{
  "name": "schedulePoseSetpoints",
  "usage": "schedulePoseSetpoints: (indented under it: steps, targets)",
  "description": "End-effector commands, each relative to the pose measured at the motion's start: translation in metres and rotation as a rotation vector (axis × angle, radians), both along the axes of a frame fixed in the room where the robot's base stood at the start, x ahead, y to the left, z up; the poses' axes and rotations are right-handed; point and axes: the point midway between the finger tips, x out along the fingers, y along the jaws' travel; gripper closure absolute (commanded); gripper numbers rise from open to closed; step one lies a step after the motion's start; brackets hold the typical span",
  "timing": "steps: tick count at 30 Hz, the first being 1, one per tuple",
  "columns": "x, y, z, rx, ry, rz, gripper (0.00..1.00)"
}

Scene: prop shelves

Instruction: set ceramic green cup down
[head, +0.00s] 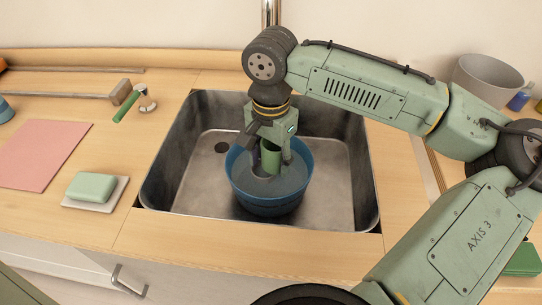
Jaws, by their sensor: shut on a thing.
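The green cup (270,158) is between the fingers of my gripper (269,160), which is shut on it. Gripper and cup are over and partly within a blue round basin (268,205). The basin stands in the metal sink (325,205). The fingers hide part of the cup, and I cannot tell whether its bottom touches the basin floor.
Left of the sink are a soap bar (90,187) on a pale dish (67,203), a pink mat (42,155) and a green-handled tool (127,107). A grey bowl (487,80) stands at the back right. The wooden counter's front strip (240,245) is clear.

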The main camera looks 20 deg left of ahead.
Motion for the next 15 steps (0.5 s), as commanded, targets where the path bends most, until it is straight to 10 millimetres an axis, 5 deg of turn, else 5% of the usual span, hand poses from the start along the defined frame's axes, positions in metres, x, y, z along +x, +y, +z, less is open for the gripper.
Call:
schedulePoseSetpoints:
  steps: [15]
  targets:
    - [0.0, 0.0, -0.012, 0.0, 0.0, 0.0, 0.82]
